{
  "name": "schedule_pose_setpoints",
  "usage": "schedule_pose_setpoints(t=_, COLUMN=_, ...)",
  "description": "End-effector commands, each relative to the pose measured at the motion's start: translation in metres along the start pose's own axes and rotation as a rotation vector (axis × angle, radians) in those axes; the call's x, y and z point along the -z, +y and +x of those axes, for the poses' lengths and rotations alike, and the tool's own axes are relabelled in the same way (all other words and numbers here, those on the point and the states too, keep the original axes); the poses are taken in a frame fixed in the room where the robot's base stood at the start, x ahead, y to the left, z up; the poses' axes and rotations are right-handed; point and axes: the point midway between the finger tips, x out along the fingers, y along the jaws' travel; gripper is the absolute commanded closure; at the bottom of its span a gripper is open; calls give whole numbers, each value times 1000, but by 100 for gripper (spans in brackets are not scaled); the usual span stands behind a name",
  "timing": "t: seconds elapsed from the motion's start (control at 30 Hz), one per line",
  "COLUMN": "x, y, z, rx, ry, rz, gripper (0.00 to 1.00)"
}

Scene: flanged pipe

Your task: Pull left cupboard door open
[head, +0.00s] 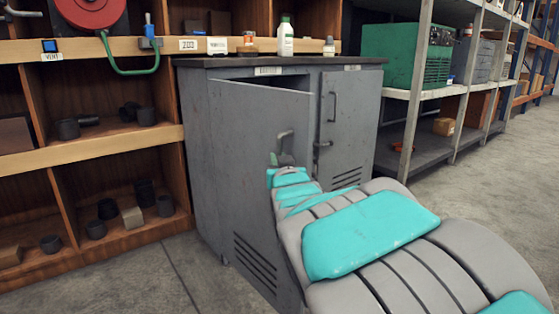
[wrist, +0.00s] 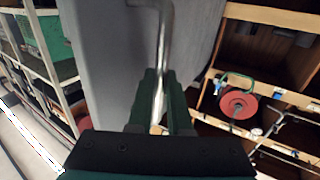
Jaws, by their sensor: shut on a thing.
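The grey left cupboard door (head: 245,150) stands ajar, its right edge swung out from the grey cupboard (head: 195,150). A dark gap shows above its top edge. My gripper (head: 280,159) is at the door's metal handle (head: 286,134), partly hidden by my arm in the head view. In the wrist view, my gripper's dark green fingers (wrist: 160,92) are shut around the handle bar (wrist: 165,40), with the grey door (wrist: 110,60) behind it. The right cupboard door (head: 345,130) is closed, with its own handle (head: 333,107).
Wooden shelving (head: 90,145) with pipe pieces and a red hose reel (head: 90,10) stands left of the cupboard. A white bottle (head: 286,37) stands on the cupboard top. Metal shelving (head: 410,95) with a green box (head: 405,55) stands right. Floor (head: 490,180) is clear at the right.

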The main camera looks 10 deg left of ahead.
Motion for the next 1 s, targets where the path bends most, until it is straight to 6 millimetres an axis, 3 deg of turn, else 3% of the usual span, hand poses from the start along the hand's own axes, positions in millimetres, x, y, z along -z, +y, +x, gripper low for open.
schedule_pose_setpoints(t=0.03, x=-1, y=0, z=0, rx=0, ry=-2, rz=0, gripper=100)
schedule_pose_setpoints(t=0.07, x=-1, y=0, z=0, rx=0, ry=-2, rz=0, gripper=82)
schedule_pose_setpoints(t=0.3, x=0, y=0, z=0, rx=0, ry=-1, rz=0, gripper=55)
schedule_pose_setpoints(t=0.67, x=0, y=0, z=-2, rx=0, ry=-1, rz=0, gripper=53)
schedule_pose_setpoints(t=1.0, x=0, y=0, z=-35, rx=1, ry=-2, rz=1, gripper=53)
